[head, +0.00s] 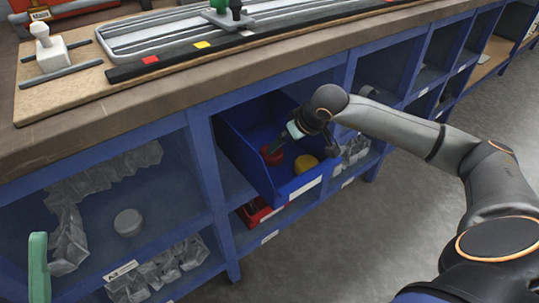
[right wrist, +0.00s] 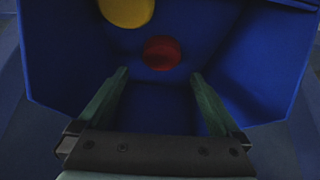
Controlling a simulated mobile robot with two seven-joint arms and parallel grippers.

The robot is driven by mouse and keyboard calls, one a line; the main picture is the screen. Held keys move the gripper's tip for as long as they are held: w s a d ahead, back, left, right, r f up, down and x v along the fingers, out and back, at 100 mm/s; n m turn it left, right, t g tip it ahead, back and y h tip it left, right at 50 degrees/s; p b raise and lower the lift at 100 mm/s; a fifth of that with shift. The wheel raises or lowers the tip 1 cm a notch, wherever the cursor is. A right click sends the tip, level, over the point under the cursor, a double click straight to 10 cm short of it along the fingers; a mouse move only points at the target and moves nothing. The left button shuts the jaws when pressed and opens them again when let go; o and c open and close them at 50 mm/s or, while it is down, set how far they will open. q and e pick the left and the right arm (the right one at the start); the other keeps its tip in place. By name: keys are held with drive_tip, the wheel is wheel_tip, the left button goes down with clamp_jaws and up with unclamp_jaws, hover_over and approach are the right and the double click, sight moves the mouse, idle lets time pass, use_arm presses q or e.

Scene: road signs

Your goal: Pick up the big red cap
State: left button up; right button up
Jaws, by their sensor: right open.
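A round red cap (head: 272,155) lies inside a blue bin (head: 238,148) that sticks out of the shelf under the bench. A yellow cap (head: 305,164) lies to its right in the same bin. My right gripper (head: 302,149) reaches into the bin from the right and is open and empty. In the right wrist view the red cap (right wrist: 161,53) shows just beyond the space between the two spread fingertips (right wrist: 158,74), and the yellow cap (right wrist: 127,10) is farther up and left. The gripper partly covers the bin in the head view. My left gripper cannot be made out.
The wooden bench top (head: 200,85) overhangs the blue shelving. A small red bin (head: 258,212) sits below the blue bin. Clear pieces and a grey round piece (head: 128,222) lie in the left compartments. A green upright piece (head: 38,266) stands at lower left. Floor at right is clear.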

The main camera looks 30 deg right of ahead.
drive_tip(key=x, duration=0.3)
drive_tip(key=shift+f+b, duration=0.15)
drive_tip(key=shift+b, duration=0.2)
drive_tip(key=b+x, duration=0.1)
drive_tip(key=x, duration=0.1)
drive_tip(key=b+x, duration=0.1)
drive_tip(key=x, duration=0.1)
drive_tip(key=shift+w+a+f, duration=0.1)
drive_tip(key=shift+w+a, duration=0.15)
drive_tip(key=shift+w+f+b, duration=0.25)
drive_tip(key=shift+f+b, duration=0.05)
use_arm(q)
drive_tip(key=f, duration=0.4)
drive_tip(key=shift+w+d+f, duration=0.1)
drive_tip(key=shift+d+f, duration=0.1)
drive_tip(key=shift+d, duration=0.1)
use_arm(e)
drive_tip(key=c, duration=1.1)
use_arm(q)
drive_tip(key=shift+r, duration=0.1)
use_arm(e)
drive_tip(key=shift+r, duration=0.15)
